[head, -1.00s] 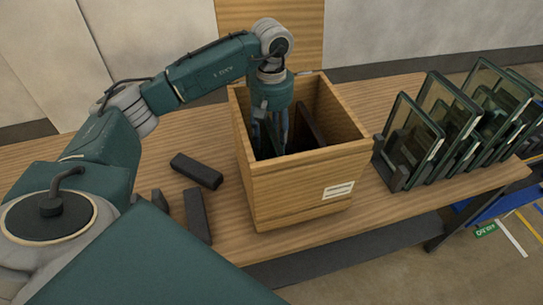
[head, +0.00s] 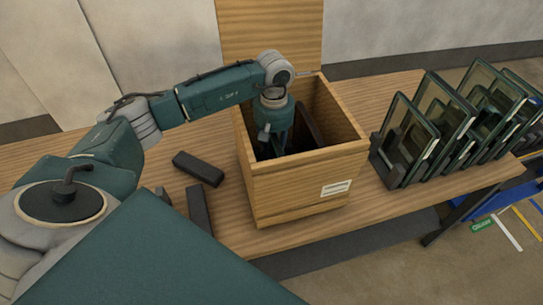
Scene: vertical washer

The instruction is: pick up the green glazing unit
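My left gripper (head: 274,145) points down inside the open wooden crate (head: 300,190). Its fingertips are partly hidden by the crate's front wall and shadow, so I cannot tell whether they hold anything. No green glazing unit can be made out clearly inside the crate. Several glazing units with dark green edges (head: 409,138) stand tilted in a dark rack at the right of the table, apart from the gripper. I cannot tell which unit is the green one. My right gripper is not in view.
A dark divider (head: 311,124) stands inside the crate, right of the gripper. Two dark blocks (head: 198,168) lie on the wooden table (head: 40,155) left of the crate. A raised wooden panel (head: 270,35) stands behind. A blue item (head: 497,202) is low at the right.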

